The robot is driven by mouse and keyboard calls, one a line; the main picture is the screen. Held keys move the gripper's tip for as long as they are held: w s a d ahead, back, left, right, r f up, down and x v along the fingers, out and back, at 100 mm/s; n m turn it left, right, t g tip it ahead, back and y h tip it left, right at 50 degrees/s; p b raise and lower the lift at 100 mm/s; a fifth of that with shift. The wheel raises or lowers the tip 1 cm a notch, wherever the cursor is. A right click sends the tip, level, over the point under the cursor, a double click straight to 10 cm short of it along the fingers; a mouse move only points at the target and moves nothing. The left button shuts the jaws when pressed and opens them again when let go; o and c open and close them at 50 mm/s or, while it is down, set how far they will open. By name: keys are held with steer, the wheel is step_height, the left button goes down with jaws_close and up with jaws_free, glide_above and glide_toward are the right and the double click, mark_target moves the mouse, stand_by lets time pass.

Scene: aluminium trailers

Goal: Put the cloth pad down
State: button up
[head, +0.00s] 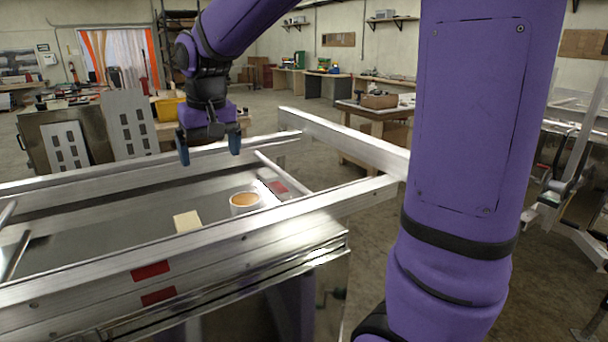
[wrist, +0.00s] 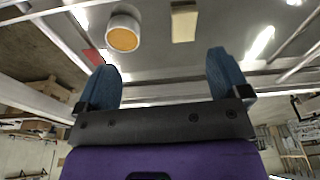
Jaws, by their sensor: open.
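In the wrist view my gripper (wrist: 166,72) is open with nothing between the fingers. The pad is clear of the fingers.
A white round container (head: 244,203) with orange contents stands right of the pad. Aluminium rails (head: 150,262) rise around the surface. A thin bar (head: 276,172) lies at the right. Bare metal surface (head: 120,226) is free left of the pad.

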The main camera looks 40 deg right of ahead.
steer(key=s+d+t, duration=0.1)
steer(key=s, duration=1)
steer(key=s+d+r+n+t, duration=0.1)
steer(key=s+d+t, duration=0.1)
steer(key=s, duration=1)
steer(key=shift+s+d+r, duration=0.15)
steer(key=shift+s+d, duration=0.15)
steer(key=shift+o, duration=0.5)
steer(key=m+g, duration=0.2)
steer(key=g, duration=0.3)
glide_above(187, 220)
step_height(187, 220, down, 14)
steer(key=shift+s+a+r, duration=0.15)
steer(key=shift+f, duration=5.15)
